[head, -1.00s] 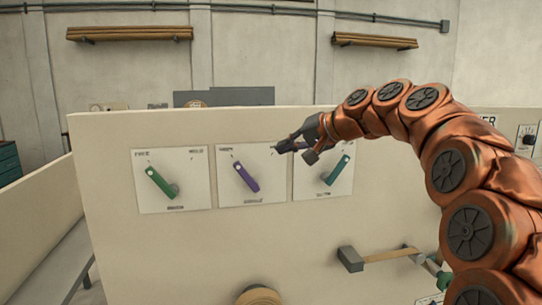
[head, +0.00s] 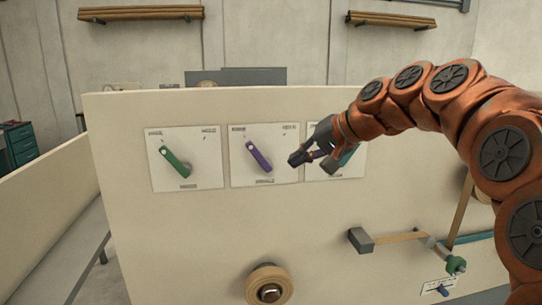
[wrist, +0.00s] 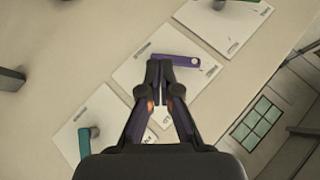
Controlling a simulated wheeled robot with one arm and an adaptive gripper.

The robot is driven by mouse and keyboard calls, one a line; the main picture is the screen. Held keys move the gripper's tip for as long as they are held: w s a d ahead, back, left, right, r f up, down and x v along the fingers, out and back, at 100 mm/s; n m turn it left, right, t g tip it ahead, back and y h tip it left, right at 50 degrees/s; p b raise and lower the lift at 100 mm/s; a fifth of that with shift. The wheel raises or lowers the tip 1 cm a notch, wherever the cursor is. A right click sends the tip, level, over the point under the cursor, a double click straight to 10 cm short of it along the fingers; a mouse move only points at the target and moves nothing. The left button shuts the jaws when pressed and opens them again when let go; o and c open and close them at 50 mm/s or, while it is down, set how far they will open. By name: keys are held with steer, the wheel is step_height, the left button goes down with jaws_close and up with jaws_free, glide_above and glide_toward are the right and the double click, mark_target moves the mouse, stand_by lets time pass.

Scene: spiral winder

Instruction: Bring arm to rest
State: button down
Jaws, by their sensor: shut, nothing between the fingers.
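My gripper (head: 306,157) is shut and empty in front of the panel, between the middle and right switch plates. In the wrist view my gripper (wrist: 159,64) has its fingertips together over the middle plate, close to the purple lever (wrist: 180,60). I cannot tell whether they touch it. In the head view the purple lever (head: 258,155) tilts up to the left. The green lever (head: 175,161) on the left plate tilts up to the left too. The teal lever (head: 346,155) on the right plate is mostly hidden behind my gripper.
The cream panel (head: 185,235) stands upright ahead. Below are a tape roll (head: 268,285), a dark block (head: 361,240) with a tan strip, a green knob (head: 456,264) and a blue lever (head: 444,291). A low wall (head: 40,205) runs along the left.

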steer(key=s+d+f+n+g+h+p, duration=0.15)
steer(key=s+f+g+h, duration=0.25)
steer(key=s+f, duration=1.2)
steer(key=s+d+f+g+h, duration=0.1)
steer(key=s+d+f, duration=0.2)
steer(key=s, duration=0.5)
steer(key=s+d+f+g+h+p, duration=0.1)
steer(key=s+d+f+g, duration=0.1)
steer(key=s, duration=0.5)
steer(key=s+d+f+g+h, duration=0.1)
steer(key=s+d+f+h, duration=0.1)
steer(key=s+d+f, duration=0.2)
steer(key=s+f, duration=0.2)
steer(key=s, duration=0.2)
steer(key=shift+s+f+n, duration=0.15)
steer(key=shift+s+n, duration=0.2)
